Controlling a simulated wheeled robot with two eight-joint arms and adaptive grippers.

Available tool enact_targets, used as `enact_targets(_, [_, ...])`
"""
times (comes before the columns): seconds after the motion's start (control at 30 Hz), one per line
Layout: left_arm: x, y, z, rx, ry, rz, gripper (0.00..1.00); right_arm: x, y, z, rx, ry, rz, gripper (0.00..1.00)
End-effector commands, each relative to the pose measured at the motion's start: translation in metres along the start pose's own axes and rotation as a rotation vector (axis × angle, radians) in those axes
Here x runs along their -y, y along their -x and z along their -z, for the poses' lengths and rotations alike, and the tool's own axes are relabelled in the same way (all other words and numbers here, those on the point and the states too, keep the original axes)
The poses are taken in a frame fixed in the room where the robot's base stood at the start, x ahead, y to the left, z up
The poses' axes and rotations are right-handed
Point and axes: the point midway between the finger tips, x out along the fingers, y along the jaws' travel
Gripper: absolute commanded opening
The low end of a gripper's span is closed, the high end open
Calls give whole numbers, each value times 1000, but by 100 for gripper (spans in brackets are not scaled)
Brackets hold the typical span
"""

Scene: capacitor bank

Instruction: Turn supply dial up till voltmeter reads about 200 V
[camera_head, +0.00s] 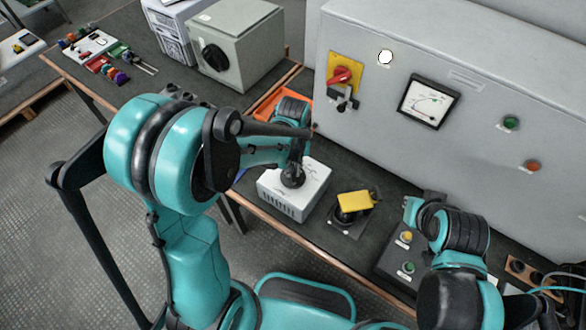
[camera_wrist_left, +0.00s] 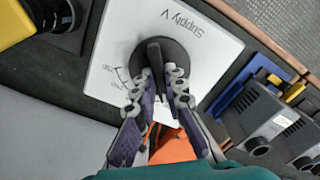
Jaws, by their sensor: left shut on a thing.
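The supply box (camera_head: 308,199) is a white vented unit on the bench with a black dial (camera_head: 291,182) on top. In the left wrist view the dial (camera_wrist_left: 176,52) sits beside the printed label "Supply V" and scale marks. My left gripper (camera_head: 296,163) is over the box. In the left wrist view its fingers (camera_wrist_left: 159,80) are shut on the dial's raised grip bar, one on each side. The voltmeter (camera_head: 428,102) is a white-faced gauge on the grey cabinet; its numbers are too small to read. My right gripper (camera_head: 413,210) is near the bench, its fingers unclear.
A yellow-topped device (camera_head: 355,201) stands just right of the supply box. A push-button box (camera_head: 399,254) is close to my right arm. The grey cabinet (camera_head: 480,120) carries a red rotary switch (camera_head: 341,77) and lamps. An orange tray (camera_head: 268,103) lies behind my left arm.

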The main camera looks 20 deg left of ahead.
Motion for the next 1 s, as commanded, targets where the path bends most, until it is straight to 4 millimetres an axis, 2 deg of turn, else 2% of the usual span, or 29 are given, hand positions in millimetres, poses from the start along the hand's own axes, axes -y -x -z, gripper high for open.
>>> enact_targets(0.4, [0,0,0,-1,-160,0,0,0,-1,-1,0,0,0,0])
enact_targets(0.83, [0,0,0,-1,-171,0,0,0,-1,-1,0,0,0,0])
enact_targets(0.87, [0,0,0,-1,-171,0,14,0,-1,-1,0,0,0,0])
enact_targets(0.93, [0,0,0,-1,-171,0,32,0,-1,-1,0,0,0,0])
enact_targets(1.0, [0,0,0,-1,-171,0,32,0,-1,-1,0,0,0,0])
